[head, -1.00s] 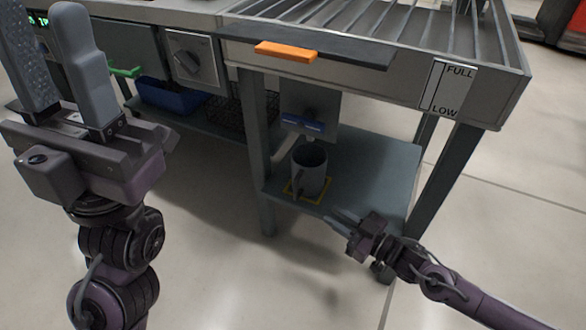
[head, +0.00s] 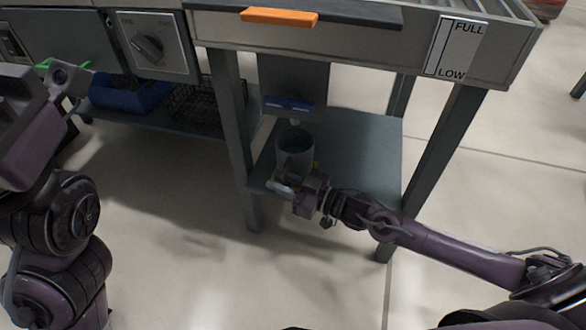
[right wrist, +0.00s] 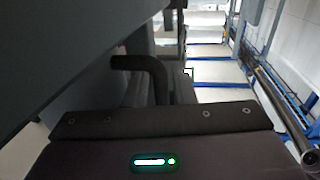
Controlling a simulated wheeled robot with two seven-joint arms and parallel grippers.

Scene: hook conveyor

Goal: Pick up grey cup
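The grey cup (head: 294,152) stands upright on the lower shelf under the grated table, below a blue tap-like piece. My right gripper (head: 282,186) is low at the cup's near side, with a pale finger in front of the cup's base. Whether it touches the cup, and how wide the fingers stand, I cannot tell. In the right wrist view a dark curved bar (right wrist: 148,72) shows beyond the gripper body; I cannot tell if it belongs to the cup.
The shelf (head: 365,160) is bare to the cup's right, between table legs (head: 233,140). An orange handle (head: 280,16) juts from the table above. A blue bin (head: 128,95) and a wire basket (head: 195,103) sit on the left lower shelf. Open floor lies in front.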

